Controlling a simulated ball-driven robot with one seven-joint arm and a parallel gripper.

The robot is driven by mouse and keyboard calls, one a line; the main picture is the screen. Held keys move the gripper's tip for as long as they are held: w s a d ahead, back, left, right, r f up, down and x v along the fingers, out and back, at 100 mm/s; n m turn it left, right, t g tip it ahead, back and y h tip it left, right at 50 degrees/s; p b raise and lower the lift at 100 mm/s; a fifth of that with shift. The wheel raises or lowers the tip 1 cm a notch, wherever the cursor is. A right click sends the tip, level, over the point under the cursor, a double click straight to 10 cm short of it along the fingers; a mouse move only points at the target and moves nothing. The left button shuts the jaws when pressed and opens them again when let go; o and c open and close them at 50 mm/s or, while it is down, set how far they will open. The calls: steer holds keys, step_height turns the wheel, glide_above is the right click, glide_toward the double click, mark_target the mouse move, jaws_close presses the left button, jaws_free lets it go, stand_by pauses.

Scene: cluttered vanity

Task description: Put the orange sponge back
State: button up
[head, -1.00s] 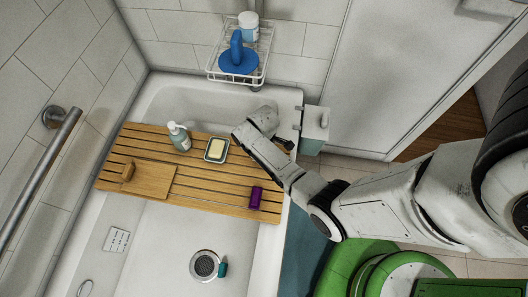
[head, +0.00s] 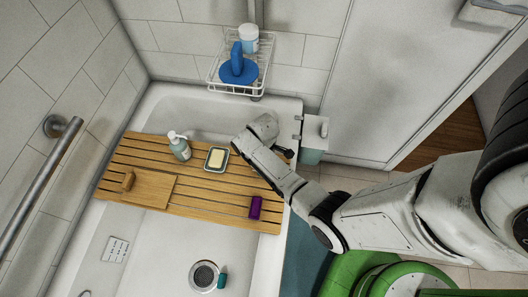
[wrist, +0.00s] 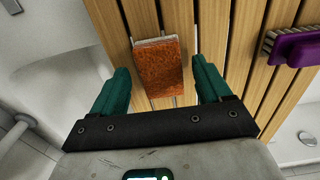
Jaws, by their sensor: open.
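The orange sponge (wrist: 158,68) is a block with a rough orange top and a pale edge. In the wrist view it lies on the slatted wooden bath board (wrist: 136,20). My gripper (wrist: 160,72) is open, its two green fingers on either side of the sponge, with gaps between them and it. I cannot tell whether the fingertips reach down beside it. In the head view my arm hides the sponge, and my fingers do not show clearly. The bath board (head: 215,197) spans the tub there.
On the board are a purple brush (head: 255,207), a soap dish (head: 217,158), a pump bottle (head: 179,147) and a small wooden board (head: 148,190) with a wooden piece on it. A wire rack (head: 262,72) on the wall holds a blue brush (head: 238,68) and a jar (head: 249,38).

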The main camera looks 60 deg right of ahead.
step_height(320, 180, up, 11)
steer(key=p, duration=0.1)
steer(key=s+a+r+m+t, duration=0.1)
steer(key=s+a+r+m, duration=0.3)
steer(key=s+a+r, duration=0.5)
steer(key=s+a, duration=0.2)
steer(key=s, duration=0.2)
steer(key=shift+s+a+r+m, duration=0.2)
steer(key=shift+s+a+m, duration=0.05)
steer(key=shift+s+m, duration=0.05)
stand_by(0.4)
